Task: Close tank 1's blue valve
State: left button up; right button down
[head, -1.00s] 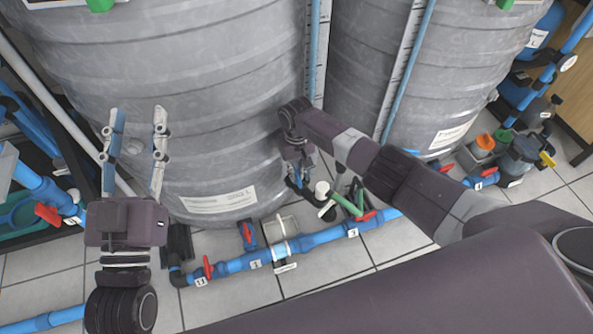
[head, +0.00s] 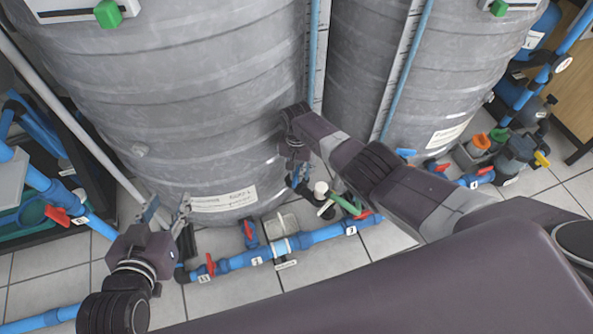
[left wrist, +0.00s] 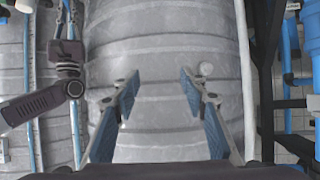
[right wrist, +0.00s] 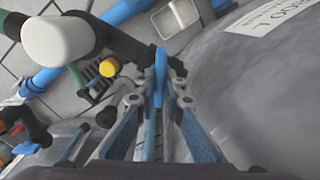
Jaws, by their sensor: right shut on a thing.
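Tank 1 appears to be the large grey ribbed tank (head: 200,110) at the left of the head view; its label is too blurred to read surely. The blue valve's upright blue handle (right wrist: 160,65) shows in the right wrist view, close to the tank wall. My right gripper (head: 296,165) is at the tank's lower right side, shut on that handle; its fingers (right wrist: 158,92) hide part of it. My left gripper (head: 167,210) is open and empty, low in front of the tank's left side. In the left wrist view its fingers (left wrist: 155,85) stand wide apart.
A blue pipe (head: 325,234) with red-handled valves (head: 210,265) runs along the tiled floor before the tanks. A white-capped fitting (head: 321,188) and green handle (head: 346,204) stand by my right gripper. A second grey tank (head: 400,70) is at right.

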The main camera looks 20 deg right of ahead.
jog(key=m, duration=0.2)
jog(key=shift+w+r+m, duration=0.1)
jog(key=shift+m, duration=0.2)
pick_arm(q)
jog(key=shift+s+a+f+g+y+p, duration=0.15)
jog(key=shift+s+a+f+g, duration=0.1)
jog(key=shift+s+f+g, duration=0.35)
jog(key=shift+s+a+f+g+y+p, duration=0.1)
jog(key=shift+s+a+f+g, duration=0.25)
jog(key=shift+s+f, duration=0.35)
jog(key=shift+s+a+f+g+y+p, duration=0.2)
jog(key=shift+s+f+g, duration=0.25)
jog(key=shift+s+f, duration=0.25)
pick_arm(e)
jog(key=shift+d+m, duration=0.1)
jog(key=shift+m, duration=1.4)
pick_arm(q)
jog(key=shift+w+f, duration=0.1)
pick_arm(e)
jog(key=c, duration=2)
grip_release()
jog(key=shift+r, duration=0.1)
jog(key=shift+r, duration=5.85)
